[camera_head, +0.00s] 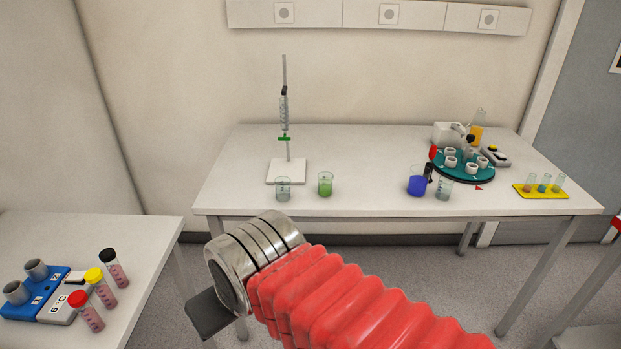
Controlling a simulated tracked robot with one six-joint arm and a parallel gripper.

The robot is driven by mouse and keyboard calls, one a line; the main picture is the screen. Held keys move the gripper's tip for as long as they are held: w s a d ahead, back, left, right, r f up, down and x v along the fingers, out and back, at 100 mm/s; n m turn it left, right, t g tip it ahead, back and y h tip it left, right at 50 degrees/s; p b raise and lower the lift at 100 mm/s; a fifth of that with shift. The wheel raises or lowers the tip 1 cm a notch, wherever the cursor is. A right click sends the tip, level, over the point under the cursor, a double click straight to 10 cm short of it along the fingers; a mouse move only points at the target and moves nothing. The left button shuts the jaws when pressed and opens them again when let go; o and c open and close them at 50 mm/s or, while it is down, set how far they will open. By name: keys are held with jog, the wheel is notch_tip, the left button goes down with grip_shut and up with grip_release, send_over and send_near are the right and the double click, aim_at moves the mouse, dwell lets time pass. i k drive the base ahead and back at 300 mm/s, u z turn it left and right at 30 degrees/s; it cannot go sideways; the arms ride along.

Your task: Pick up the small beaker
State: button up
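Several small beakers stand upright along the front of the back table. A clear beaker (283,189) stands at the front edge of the white stand base. A beaker with green liquid (325,185) is just right of it. Farther right are a beaker with blue liquid (416,184) and another clear beaker (443,190). I cannot tell which one the task means. My arm crosses the lower middle, in front of and below the table. Only a dark part of my gripper (209,314) shows below the metal joint, apart from every beaker; its fingers cannot be made out.
A burette stand (285,110) rises behind the left beakers. A teal round tray (436,166) with white cups and a yellow rack (540,191) stand at right. A left table (150,232) holds capped tubes (113,268) and a blue device (38,300). The table's middle is clear.

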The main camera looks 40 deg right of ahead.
aim_at(325, 180)
jog(key=z, duration=0.15)
jog(key=i, duration=0.95)
jog(key=z, duration=0.4)
